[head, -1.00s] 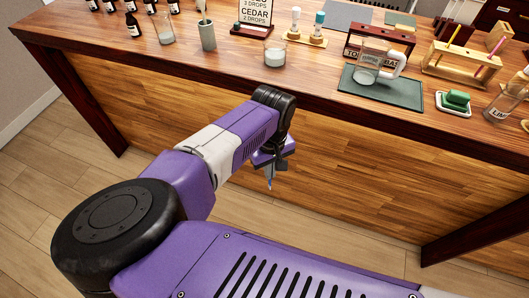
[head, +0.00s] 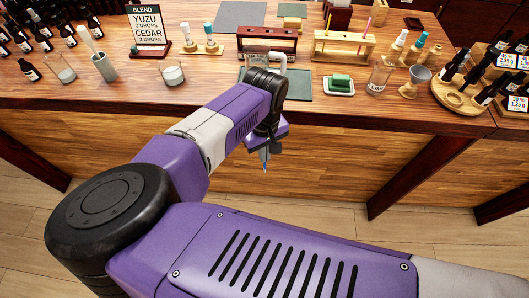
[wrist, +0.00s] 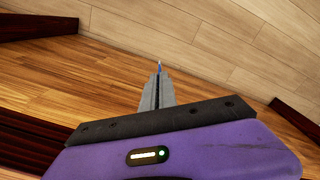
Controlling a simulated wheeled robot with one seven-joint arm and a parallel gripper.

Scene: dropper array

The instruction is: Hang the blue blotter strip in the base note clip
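My gripper (head: 264,156) hangs low in front of the table's front panel, pointing down. In the wrist view my gripper (wrist: 158,80) has its fingers closed together, with the small blue tip of the blue blotter strip (wrist: 159,66) sticking out between them. The blue tip of the strip (head: 265,169) also shows below the fingers in the head view; the rest is hidden. I cannot make out a base note label.
A soap dish (head: 340,93), a glass beaker (head: 378,80) and a round wooden tray (head: 440,97) with bottles stand right of the gripper. A dark red rack (head: 283,42) and a green mat (head: 298,90) lie behind it. The floor in front is clear.

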